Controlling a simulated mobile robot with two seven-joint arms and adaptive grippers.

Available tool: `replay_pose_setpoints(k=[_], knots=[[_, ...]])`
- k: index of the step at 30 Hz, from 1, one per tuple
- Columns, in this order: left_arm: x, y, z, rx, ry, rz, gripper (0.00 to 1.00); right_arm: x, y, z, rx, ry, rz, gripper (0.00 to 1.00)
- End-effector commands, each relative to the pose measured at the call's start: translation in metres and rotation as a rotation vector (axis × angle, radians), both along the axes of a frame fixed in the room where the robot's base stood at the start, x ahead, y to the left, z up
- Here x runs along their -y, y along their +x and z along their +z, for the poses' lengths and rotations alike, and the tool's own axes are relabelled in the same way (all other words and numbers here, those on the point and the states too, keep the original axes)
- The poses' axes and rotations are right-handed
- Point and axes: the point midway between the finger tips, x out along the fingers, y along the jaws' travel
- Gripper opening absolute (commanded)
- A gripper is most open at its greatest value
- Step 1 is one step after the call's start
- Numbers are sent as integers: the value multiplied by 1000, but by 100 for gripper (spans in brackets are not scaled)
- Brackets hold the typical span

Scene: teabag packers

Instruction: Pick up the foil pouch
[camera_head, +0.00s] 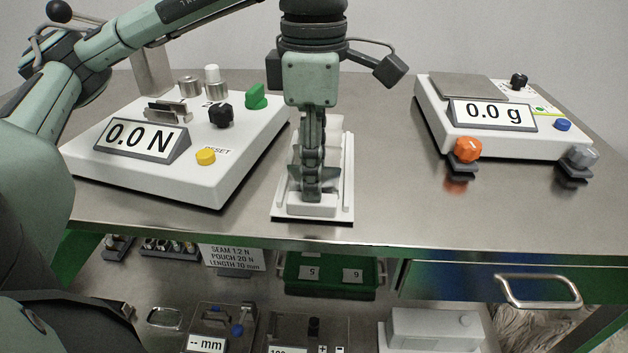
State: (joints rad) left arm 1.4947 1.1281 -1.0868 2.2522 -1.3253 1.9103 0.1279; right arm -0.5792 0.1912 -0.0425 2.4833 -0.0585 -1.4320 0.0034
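My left gripper (312,192) points straight down over a narrow white tray (345,205) in the middle of the steel table. I see its fingers nearly edge-on, so their gap does not show. The fingertips are at or just above a pale, low block-like piece (312,208) at the tray's near end. I cannot tell whether they touch it. Pale surfaces show behind the fingers, mostly covered by the gripper. I cannot surely make out the foil pouch; it may be hidden behind the gripper. My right gripper is not in view.
A force tester (222,172) reading "0.0 N" stands close left of the tray. A scale (437,128) reading "0.0 g" stands at the right. Bare table (385,190) lies between tray and scale. Below are a green bin (328,289), a drawer handle (537,279) and several devices.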

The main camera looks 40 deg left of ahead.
Motion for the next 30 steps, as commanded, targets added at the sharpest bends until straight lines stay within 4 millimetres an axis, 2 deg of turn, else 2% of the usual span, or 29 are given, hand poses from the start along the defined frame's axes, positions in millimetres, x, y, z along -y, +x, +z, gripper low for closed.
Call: replay_pose_setpoints(k=[2,10,23,30], knots=[[0,0,0,0,0,0,36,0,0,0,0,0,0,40],[0,0,1,0,0,0,4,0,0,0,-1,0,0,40],[0,0,3,1,0,0,3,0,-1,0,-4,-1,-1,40],[0,1,26,4,0,-1,3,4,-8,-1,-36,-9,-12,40]])
